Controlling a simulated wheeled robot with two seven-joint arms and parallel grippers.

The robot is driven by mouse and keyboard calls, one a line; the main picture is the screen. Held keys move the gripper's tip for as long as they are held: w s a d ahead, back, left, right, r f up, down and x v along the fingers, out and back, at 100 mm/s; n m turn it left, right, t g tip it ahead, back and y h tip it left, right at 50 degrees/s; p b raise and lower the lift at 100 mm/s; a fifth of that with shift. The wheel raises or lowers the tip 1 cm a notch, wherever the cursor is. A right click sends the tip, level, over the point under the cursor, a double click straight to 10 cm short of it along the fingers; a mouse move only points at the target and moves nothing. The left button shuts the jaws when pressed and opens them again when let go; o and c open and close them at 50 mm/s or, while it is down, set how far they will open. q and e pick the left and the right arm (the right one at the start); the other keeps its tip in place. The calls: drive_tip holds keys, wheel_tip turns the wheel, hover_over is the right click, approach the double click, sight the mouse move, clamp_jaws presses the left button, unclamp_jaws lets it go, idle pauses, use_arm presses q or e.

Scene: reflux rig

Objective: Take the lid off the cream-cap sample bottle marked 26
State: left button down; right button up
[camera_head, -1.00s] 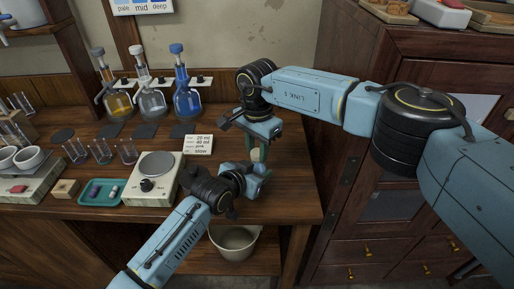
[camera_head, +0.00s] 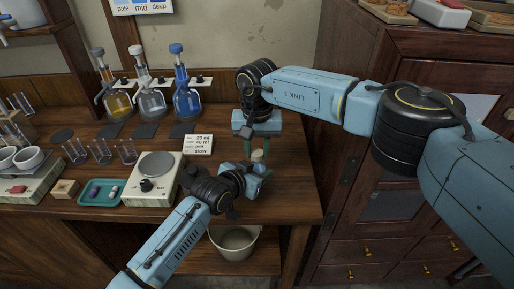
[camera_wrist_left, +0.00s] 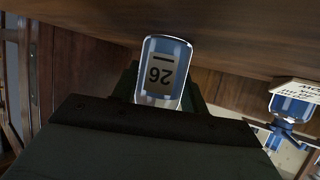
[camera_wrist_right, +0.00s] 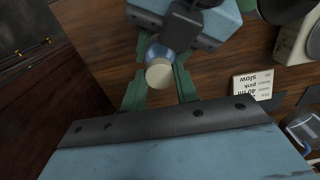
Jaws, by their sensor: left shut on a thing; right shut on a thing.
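The sample bottle (camera_wrist_left: 163,70) shows its 26 label in the left wrist view, with blue-tinted glass around the label. My left gripper (camera_head: 256,170) is shut on this bottle above the right part of the bench. The cream cap (camera_wrist_right: 159,74) shows between the fingers of my right gripper (camera_wrist_right: 160,84) in the right wrist view, with bluish glass just behind it. The cap also shows small in the head view (camera_head: 257,155). My right gripper reaches down from above and is shut on the cap. I cannot tell whether the cap is still seated on the bottle neck.
A white note card (camera_head: 198,144) and a hotplate-like device (camera_head: 154,178) lie left of the grippers. Three flasks, with the blue one (camera_head: 187,100) nearest, stand at the back. A bin (camera_head: 234,242) stands below the bench front. The bench's right end (camera_head: 300,190) is clear.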

sight(257, 152)
drive_tip(key=shift+r, duration=0.25)
drive_tip(key=shift+r, duration=0.9)
drive_tip(key=shift+r, duration=0.1)
drive_tip(key=shift+r, duration=1.9)
use_arm(q)
drive_tip(key=c, duration=0.7)
unclamp_jaws()
drive_tip(key=shift+s+a, duration=0.1)
